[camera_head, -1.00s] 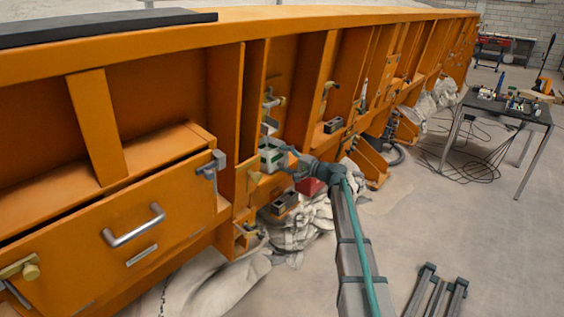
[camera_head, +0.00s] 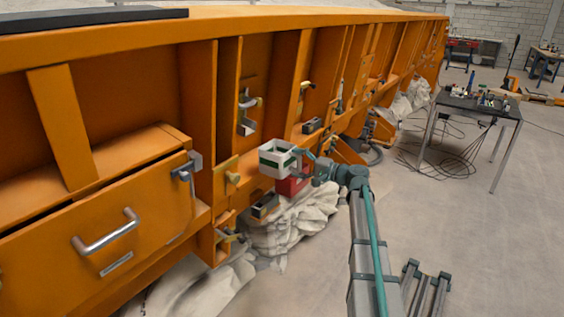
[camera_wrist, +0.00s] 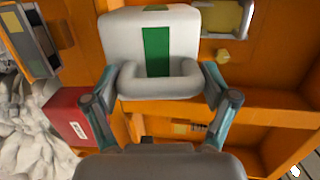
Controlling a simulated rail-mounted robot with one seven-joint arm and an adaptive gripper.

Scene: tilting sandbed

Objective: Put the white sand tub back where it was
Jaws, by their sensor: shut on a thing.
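The white sand tub (camera_head: 270,166), with a green stripe, hangs in the air just in front of the orange sandbed frame (camera_head: 20,225). It looks roughly upright in the head view. My gripper (camera_head: 299,161) is at its right side. In the wrist view, the fingers of my gripper (camera_wrist: 165,82) are closed on the rounded white handle of the tub (camera_wrist: 120,38), one at each end. The tub hides part of the frame behind it. In the head view, my arm hides part of the floor.
A red box (camera_head: 293,186) is just below the tub and also shows in the wrist view (camera_wrist: 70,112). A small dark box (camera_head: 265,206) sits lower left. White sacks (camera_head: 305,218) lie below. A dark table (camera_head: 480,106) stands far right. The floor at right is mostly clear.

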